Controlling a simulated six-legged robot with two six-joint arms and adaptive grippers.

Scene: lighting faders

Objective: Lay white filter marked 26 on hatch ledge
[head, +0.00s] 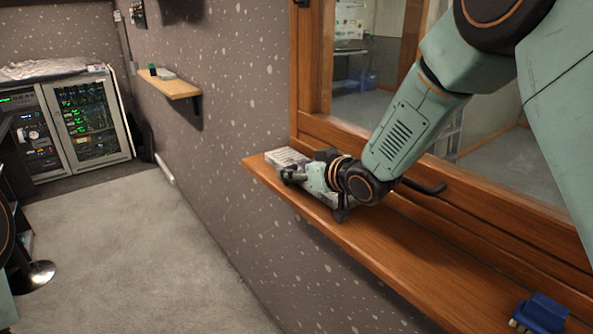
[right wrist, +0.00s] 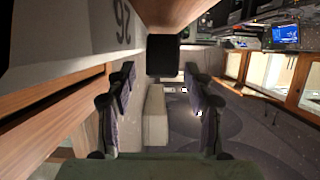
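The wooden hatch ledge (head: 420,250) runs along the wall below the window. A flat white piece (head: 287,157) lies at its far end, partly behind my right gripper. In the right wrist view a pale surface marked 26 (right wrist: 122,22), seen upside down, fills the upper left, close beside the gripper; I take it for the white filter. My right gripper (head: 312,184) is low over the ledge's far end, and in the right wrist view its fingers (right wrist: 160,112) stand apart, with a pale block visible between them that they do not clearly touch. My left gripper is out of view.
A blue brush-like object (head: 540,312) sits at the ledge's near end. A small wooden shelf (head: 170,85) with a grey and a green item is on the wall farther back. Equipment racks (head: 85,115) stand at the far left. The carpet between is clear.

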